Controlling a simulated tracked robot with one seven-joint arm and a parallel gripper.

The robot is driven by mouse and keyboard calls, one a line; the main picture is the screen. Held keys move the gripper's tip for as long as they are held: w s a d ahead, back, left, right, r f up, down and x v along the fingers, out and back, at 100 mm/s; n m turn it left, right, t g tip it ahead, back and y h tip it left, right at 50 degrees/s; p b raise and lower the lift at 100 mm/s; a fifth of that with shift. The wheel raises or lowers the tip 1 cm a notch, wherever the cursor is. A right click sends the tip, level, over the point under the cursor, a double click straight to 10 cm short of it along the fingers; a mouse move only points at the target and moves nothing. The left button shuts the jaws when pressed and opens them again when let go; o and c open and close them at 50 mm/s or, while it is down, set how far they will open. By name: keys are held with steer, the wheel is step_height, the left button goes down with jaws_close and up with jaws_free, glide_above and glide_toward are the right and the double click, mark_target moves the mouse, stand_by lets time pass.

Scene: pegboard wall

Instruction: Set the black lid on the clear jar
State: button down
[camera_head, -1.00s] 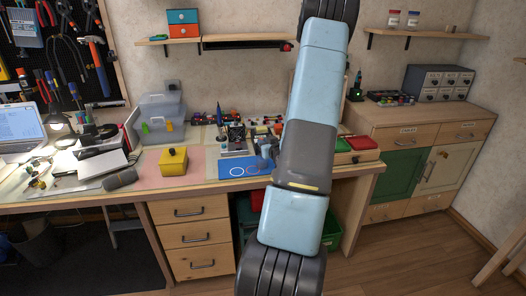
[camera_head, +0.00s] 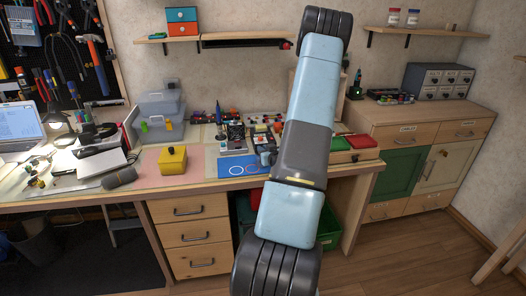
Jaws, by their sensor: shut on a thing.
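My arm rises across the middle of the picture and hides part of the bench. A small grey-blue part beside its left edge, over the right end of the blue mat, looks like my gripper (camera_head: 266,157). Its fingers are too small and too covered to make out. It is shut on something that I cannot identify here. I cannot pick out the black lid or the clear jar; either may be behind my arm or lost in the clutter on the bench.
A yellow box (camera_head: 172,160) stands on the pink mat. A blue mat (camera_head: 230,169) with ring marks lies right of it. Clear bins (camera_head: 160,108), small tools and red and green trays (camera_head: 360,142) crowd the bench. Two jars (camera_head: 394,18) stand on the right wall shelf.

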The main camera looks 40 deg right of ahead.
steer(key=shift+f, duration=0.55)
steer(key=c, duration=1.1)
jaws_free()
steer(key=shift+r, duration=0.15)
